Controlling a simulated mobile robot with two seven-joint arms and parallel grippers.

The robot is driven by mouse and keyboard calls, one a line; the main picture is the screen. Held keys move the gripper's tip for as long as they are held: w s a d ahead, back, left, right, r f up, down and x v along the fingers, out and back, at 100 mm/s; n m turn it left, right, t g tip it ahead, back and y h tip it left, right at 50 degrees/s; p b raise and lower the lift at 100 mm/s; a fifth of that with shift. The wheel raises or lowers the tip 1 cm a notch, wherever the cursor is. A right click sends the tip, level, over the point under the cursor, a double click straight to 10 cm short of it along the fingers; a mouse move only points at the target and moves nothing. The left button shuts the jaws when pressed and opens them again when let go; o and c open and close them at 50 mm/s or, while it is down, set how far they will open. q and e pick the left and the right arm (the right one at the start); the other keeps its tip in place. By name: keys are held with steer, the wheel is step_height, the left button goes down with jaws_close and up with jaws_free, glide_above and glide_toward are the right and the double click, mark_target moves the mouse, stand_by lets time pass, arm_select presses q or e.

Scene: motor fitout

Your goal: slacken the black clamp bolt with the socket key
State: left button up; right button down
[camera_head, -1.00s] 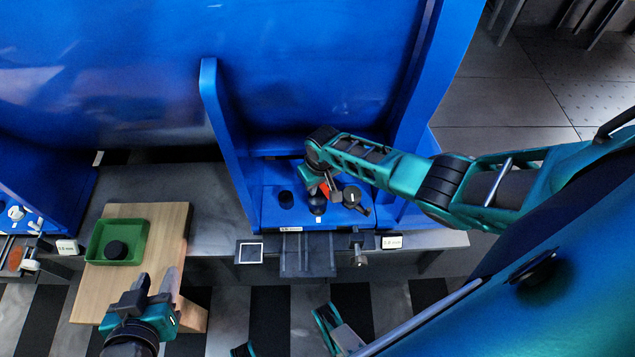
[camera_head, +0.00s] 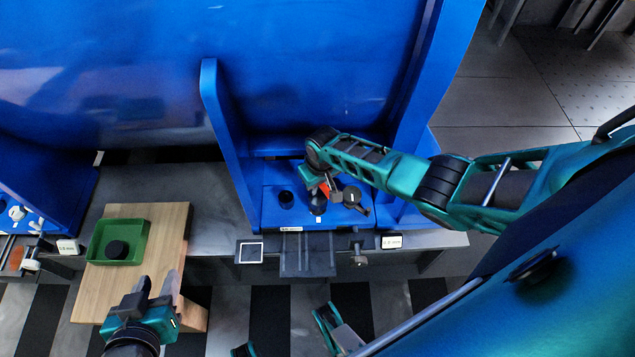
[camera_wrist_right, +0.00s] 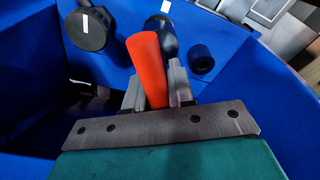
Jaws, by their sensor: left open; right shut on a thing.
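My right gripper (camera_head: 324,187) is shut on the red handle of the socket key (camera_wrist_right: 147,70), above the blue foot of the motor. In the right wrist view the handle stands between the fingers, and its lower end is hidden. Just beyond it is a dark round-headed part (camera_wrist_right: 160,30) with a white mark, which also shows below the gripper in the head view (camera_head: 318,203); it may be the black clamp bolt, but I cannot tell if the key is seated on it. My left gripper (camera_head: 157,287) is open and empty by the wooden board.
A black disc with a white mark (camera_head: 352,195) and a short black cylinder (camera_head: 286,199) flank the dark part. A green tray (camera_head: 97,243) holding a black round piece (camera_head: 117,249) sits on the wooden board (camera_head: 150,217). Blue upright walls (camera_head: 222,140) border the work area.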

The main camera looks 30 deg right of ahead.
steer(key=shift+w+f, duration=0.1)
steer(key=shift+f, duration=0.1)
stand_by(0.4)
steer(key=shift+f+b, duration=0.4)
steer(key=shift+b, duration=0.25)
steer(key=shift+f, duration=0.1)
steer(key=shift+f+b, duration=0.3)
steer(key=shift+b, duration=0.05)
steer(key=shift+f+b, duration=0.3)
steer(key=shift+f, duration=0.1)
steer(key=shift+n, duration=1.4)
